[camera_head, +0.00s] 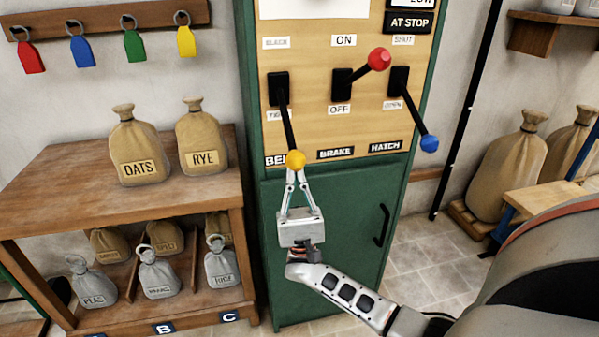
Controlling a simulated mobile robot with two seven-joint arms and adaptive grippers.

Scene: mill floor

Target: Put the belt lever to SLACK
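The belt lever (287,128) is a black rod with a yellow knob (295,159), at the left of the panel. It points down toward the lower plate, which seems to read TIGHT (278,115) and is partly hidden by the rod. The SLACK plate (276,43) is above its black slot. The BELT label (274,161) is partly covered by the knob. My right gripper (296,172), whose arm comes in from the right, is below the knob with its fingers drawn in and their tips against it; it looks shut on the knob. My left gripper is not in view.
The red-knobbed brake lever (379,60) points up and right, close by. The blue-knobbed hatch lever (429,143) points down. A green cabinet door (330,225) with a black handle is below. A wooden shelf (70,190) with sacks stands left; more sacks (508,165) stand right.

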